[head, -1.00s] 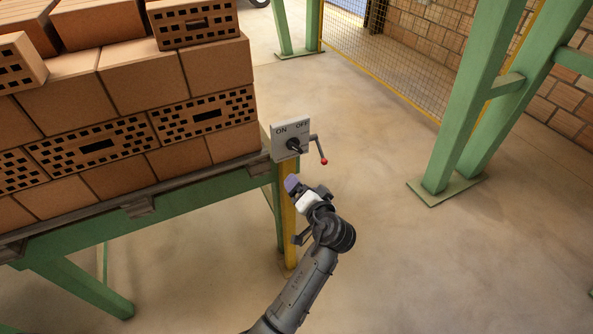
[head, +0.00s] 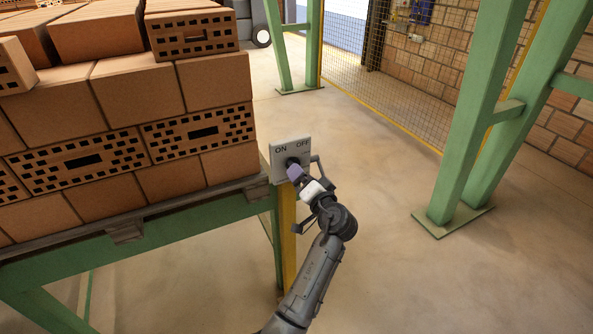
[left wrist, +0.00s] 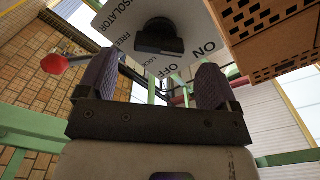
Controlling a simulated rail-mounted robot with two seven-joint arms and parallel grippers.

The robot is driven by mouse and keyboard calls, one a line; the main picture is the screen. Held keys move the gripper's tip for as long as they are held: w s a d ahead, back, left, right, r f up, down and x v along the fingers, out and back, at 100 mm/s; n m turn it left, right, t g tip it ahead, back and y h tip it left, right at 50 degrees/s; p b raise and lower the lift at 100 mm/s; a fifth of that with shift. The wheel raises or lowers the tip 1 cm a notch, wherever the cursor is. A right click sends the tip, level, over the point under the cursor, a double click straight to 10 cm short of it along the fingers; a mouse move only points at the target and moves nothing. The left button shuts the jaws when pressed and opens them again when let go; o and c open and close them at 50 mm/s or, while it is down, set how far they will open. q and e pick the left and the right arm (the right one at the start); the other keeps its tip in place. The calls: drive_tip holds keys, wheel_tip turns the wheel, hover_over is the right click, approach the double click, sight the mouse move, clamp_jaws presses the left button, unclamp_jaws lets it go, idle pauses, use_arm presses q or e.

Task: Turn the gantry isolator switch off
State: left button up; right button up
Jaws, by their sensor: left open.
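The isolator switch (head: 277,155) is a pale grey plate marked ON at left and OFF at right, on a yellow post. In the left wrist view its plate (left wrist: 190,22) and dark hub (left wrist: 160,38) lie just beyond the fingers. Its bent lever (head: 317,160) shows on the right side, under OFF; its red knob is hidden in the head view. The red knob (left wrist: 54,63) shows left of the fingers in the left wrist view. My left gripper (head: 296,173) is open before the plate, its fingers (left wrist: 153,85) apart with nothing held. Contact cannot be told.
A green-framed table (head: 150,232) stacked with bricks (head: 200,130) stands left of the switch. Green steel legs (head: 470,130) and a mesh fence (head: 385,85) stand at the right and back. The floor (head: 450,280) to the right is clear.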

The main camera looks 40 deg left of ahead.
use_arm(q)
drive_tip(key=shift+x, duration=2.55)
drive_tip(key=c, duration=0.9)
